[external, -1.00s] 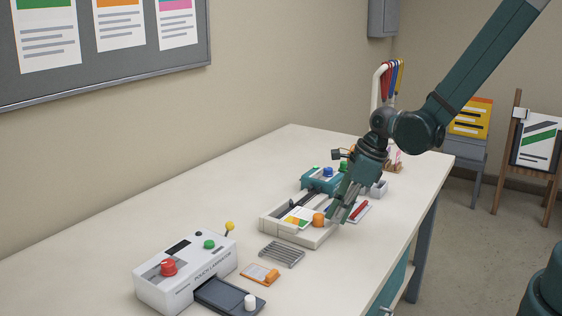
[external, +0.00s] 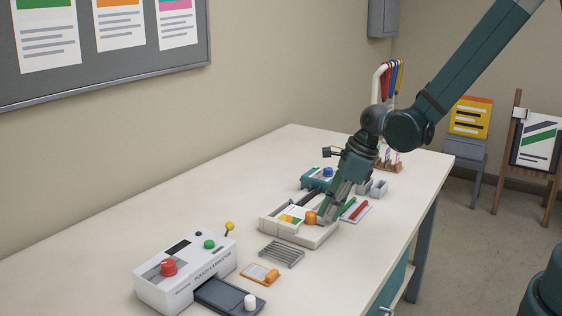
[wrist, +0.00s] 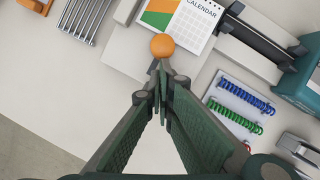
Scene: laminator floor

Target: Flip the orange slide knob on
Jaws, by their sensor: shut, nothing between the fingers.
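The orange knob (external: 311,217) stands at the near right part of a pale trimmer-like base (external: 310,237), beside a calendar sheet. In the wrist view the orange knob (wrist: 162,46) looks round and sits at the corner of the calendar (wrist: 190,20). My gripper (external: 322,219) is shut and empty, pointing down just to the right of the knob. In the wrist view the shut fingertips of my gripper (wrist: 164,72) end right by the knob; I cannot tell whether they touch it. The knob's underside and its track are hidden.
A metal rack (external: 281,254) and a small plate with an orange piece (external: 260,274) lie nearer. The white laminator (external: 185,268) stands at the near left. A tray of coloured coils (wrist: 240,105) and a teal device (external: 317,180) are close by. The left tabletop is clear.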

